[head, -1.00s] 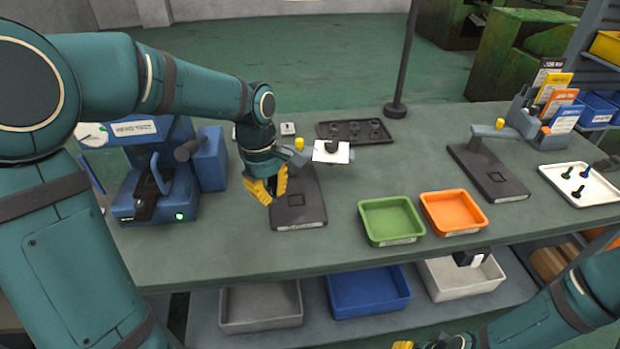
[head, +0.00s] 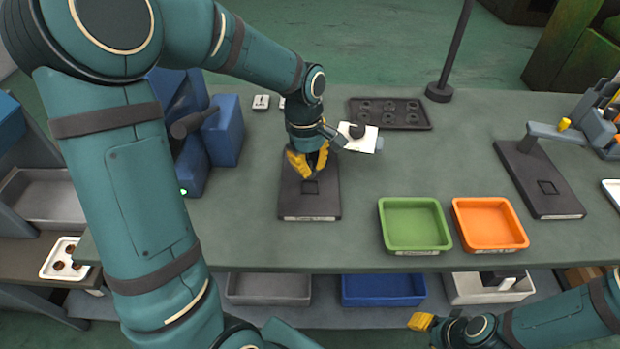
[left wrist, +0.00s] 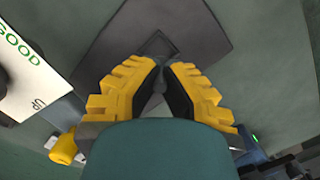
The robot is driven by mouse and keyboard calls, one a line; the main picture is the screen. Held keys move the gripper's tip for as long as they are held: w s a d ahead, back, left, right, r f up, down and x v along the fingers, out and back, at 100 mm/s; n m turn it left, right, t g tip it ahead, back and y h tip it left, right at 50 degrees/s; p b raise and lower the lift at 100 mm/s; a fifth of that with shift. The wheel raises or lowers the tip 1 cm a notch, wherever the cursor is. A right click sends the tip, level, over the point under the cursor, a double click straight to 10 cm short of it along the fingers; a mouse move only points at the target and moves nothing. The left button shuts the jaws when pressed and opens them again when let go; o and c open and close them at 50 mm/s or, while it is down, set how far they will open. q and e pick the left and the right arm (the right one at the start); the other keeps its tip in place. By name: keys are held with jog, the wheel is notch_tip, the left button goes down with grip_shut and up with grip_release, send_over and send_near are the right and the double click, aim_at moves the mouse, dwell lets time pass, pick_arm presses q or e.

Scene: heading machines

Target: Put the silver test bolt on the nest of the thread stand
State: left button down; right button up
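A dark flat stand (head: 310,208) with a square nest outline (head: 310,187) lies on the bench below my left gripper (head: 309,173). The nest also shows, bare, in the left wrist view (left wrist: 156,46), just beyond the fingertips. My left gripper points down, its yellow fingers drawn together at the tips. A small grey piece, apparently the silver test bolt (left wrist: 160,82), shows between the tips, mostly hidden by the fingers. A similar dark stand (head: 540,182) is further right; the stand labels are unreadable. My right gripper (head: 421,321) is low at the front, only partly visible.
A green tray (head: 414,247) and an orange tray (head: 490,247) stand right of the near stand. A dark rack with holes (head: 390,126) lies behind. A white card (head: 366,143) is beside my left gripper. A blue machine (head: 226,130) stands left.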

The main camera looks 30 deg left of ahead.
aim_at(310, 178)
pick_arm(q)
notch_tip(310, 178, down, 4)
jog(key=shift+f+b, duration=0.1)
jog(key=shift+b, duration=0.4)
jog(key=c, duration=1.1)
grip_release()
jog(key=shift+c, duration=0.2)
notch_tip(310, 178, up, 12)
jog(key=a+p, duration=0.1)
jog(key=p, duration=0.2)
jog(key=shift+w+a, duration=0.25)
jog(key=shift+w, duration=0.05)
